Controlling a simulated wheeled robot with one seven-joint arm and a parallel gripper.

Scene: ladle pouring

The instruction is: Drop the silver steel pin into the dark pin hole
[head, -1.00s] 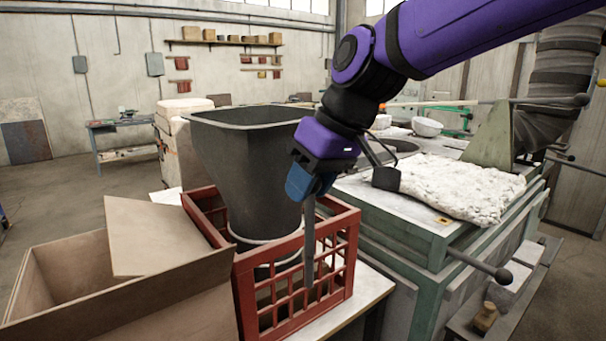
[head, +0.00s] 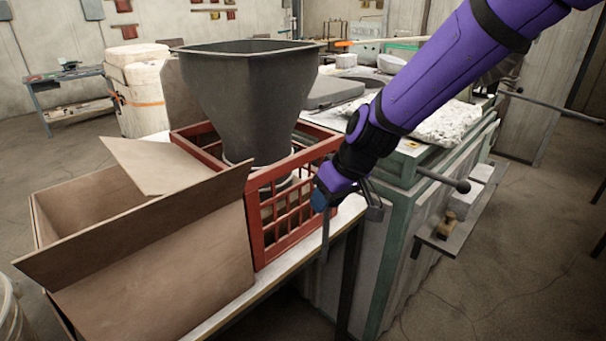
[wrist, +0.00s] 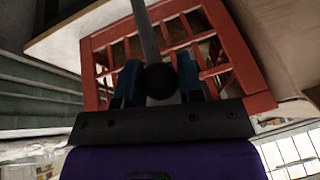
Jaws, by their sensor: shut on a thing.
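My gripper (head: 320,202) is shut on the silver steel pin (head: 325,243), which hangs down from it, close to upright. In the wrist view, the blue fingers (wrist: 159,82) stand either side of the pin's dark round knob, and its grey shaft (wrist: 146,25) runs away from me. In the head view, the pin is in front of the red crate's right end, near the table edge. A small yellow-marked spot (head: 411,144) shows on the green bench's near corner; I cannot tell whether it is the dark pin hole.
The red crate (head: 257,232) with a dark hopper (head: 245,95) and an open cardboard box (head: 160,265) stand left of my gripper. The green bench (head: 385,235) is at right, with a ball-ended lever (head: 440,179) jutting out. Floor at front right is clear.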

